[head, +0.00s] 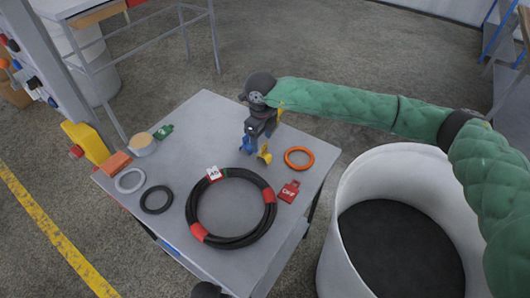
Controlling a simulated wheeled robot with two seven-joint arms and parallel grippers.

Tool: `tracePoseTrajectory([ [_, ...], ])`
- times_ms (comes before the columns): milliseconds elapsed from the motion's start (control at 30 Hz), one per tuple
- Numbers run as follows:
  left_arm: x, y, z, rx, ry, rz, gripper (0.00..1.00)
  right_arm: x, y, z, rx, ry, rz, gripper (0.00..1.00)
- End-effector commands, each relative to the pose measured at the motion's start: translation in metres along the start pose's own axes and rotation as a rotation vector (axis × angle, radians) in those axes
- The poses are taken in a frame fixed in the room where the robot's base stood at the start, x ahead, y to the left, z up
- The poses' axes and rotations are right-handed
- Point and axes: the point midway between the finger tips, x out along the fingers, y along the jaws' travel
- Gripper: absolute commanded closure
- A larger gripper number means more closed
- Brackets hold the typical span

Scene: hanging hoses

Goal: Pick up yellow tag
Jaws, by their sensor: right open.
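A small yellow piece (264,154), which looks like the yellow tag, is on the grey table just below my right gripper (256,140). My right gripper comes in from the right on a green-sleeved arm and points down over the far middle of the table. It is open. A blue piece (248,145) shows right at its fingers; I cannot tell whether it is a finger or a separate tag. I cannot tell whether the gripper touches the yellow piece.
On the table (215,120) are a black hose coil (271,210) with red bands, an orange ring (299,149), a red OFF tag (289,191), a green tag (163,131), and grey and black rings at left. A large white bin (345,230) stands at right.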

Motion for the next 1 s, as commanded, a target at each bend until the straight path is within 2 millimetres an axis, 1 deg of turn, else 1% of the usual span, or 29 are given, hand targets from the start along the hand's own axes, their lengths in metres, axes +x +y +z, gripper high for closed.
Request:
tracePoseTrajectory([
  [133,-0.002,0.001,-0.001,-0.001,0.003,0.001,0.64,0.007,-0.002,-0.001,0.001,0.0,0.001,0.42],
  [233,0.001,0.001,0.0,-0.001,0.006,0.001,0.64,0.017,-0.004,-0.003,0.001,-0.001,0.002,0.42],
  [333,0.009,0.0,0.003,-0.002,0.007,0.0,0.64,0.03,-0.007,-0.006,0.002,0.001,0.002,0.42],
  [400,0.021,-0.002,0.009,-0.001,-0.004,-0.002,0.64,0.043,-0.007,-0.006,0.0,0.0,0.003,0.42],
  [433,0.022,-0.003,0.011,-0.001,-0.009,-0.003,0.64,0.046,-0.007,-0.005,0.0,-0.001,0.003,0.42],
  [533,0.018,-0.003,0.01,0.0,-0.012,-0.003,0.64,0.053,-0.007,-0.005,-0.001,-0.002,0.003,0.42],
  [633,0.009,-0.002,0.003,0.0,0.004,-0.003,0.64,0.054,-0.007,-0.005,-0.001,-0.002,0.002,0.42],
  [733,0.006,-0.002,-0.001,0.001,0.011,-0.003,0.64,0.053,-0.007,-0.005,-0.001,-0.002,0.002,0.42],
  [767,0.006,-0.002,-0.001,0.001,0.012,-0.003,0.64,0.053,-0.007,-0.005,-0.001,-0.002,0.002,0.44],
  [900,0.007,-0.002,0.0,0.001,0.009,-0.003,0.64,0.054,-0.007,-0.005,-0.001,-0.002,0.002,0.71],
  [1000,0.009,-0.002,0.003,0.001,0.003,-0.002,0.64,0.054,-0.007,-0.005,-0.001,-0.002,0.002,0.89],
])
